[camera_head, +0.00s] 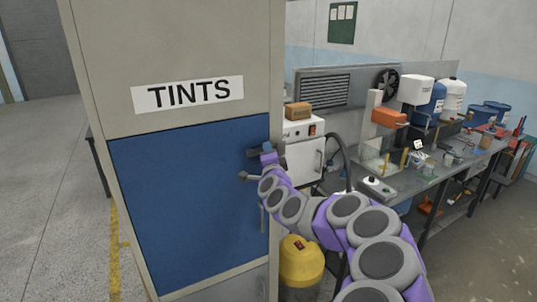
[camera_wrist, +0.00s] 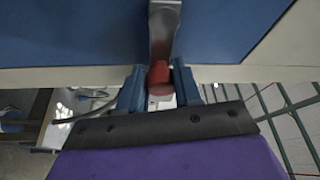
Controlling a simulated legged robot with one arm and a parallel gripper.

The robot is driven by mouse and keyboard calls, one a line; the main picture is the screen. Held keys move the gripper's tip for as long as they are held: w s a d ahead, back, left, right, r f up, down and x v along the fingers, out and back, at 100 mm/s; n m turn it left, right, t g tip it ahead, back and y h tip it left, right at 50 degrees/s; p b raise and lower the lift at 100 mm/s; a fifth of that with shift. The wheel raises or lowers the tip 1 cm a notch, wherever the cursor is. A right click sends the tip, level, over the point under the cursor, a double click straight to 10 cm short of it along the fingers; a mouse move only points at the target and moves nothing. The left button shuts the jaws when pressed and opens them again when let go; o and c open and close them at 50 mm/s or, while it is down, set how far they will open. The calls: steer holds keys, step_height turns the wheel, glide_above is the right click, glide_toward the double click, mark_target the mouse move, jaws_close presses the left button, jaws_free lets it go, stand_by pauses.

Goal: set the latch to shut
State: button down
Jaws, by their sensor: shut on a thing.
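The latch shows in the wrist view as a grey metal lever (camera_wrist: 163,30) with a red tip (camera_wrist: 159,76), in front of the blue cabinet door (camera_wrist: 75,35). My gripper (camera_wrist: 159,88) has its two blue fingers on either side of the red tip and is shut on it. In the head view the blue door (camera_head: 190,210) sits flush in the cabinet under a "TINTS" label (camera_head: 188,94). My gripper (camera_head: 258,152) is at the door's upper right edge there, and it hides most of the latch. The lever's exact angle is hard to tell.
A long workbench (camera_head: 405,195) with bottles and tools runs along the right. A white box-shaped appliance (camera_head: 303,155) and a yellow container (camera_head: 301,262) stand just right of the cabinet, close to my arm.

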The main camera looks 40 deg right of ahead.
steer(key=shift+f, duration=0.1)
steer(key=c, duration=1.1)
jaws_free()
steer(key=shift+o, duration=1.4)
steer(key=shift+w+d, duration=0.1)
steer(key=shift+d, duration=0.15)
steer(key=b+v, duration=1)
steer(key=v, duration=0.7)
steer(key=shift+a+f, duration=0.2)
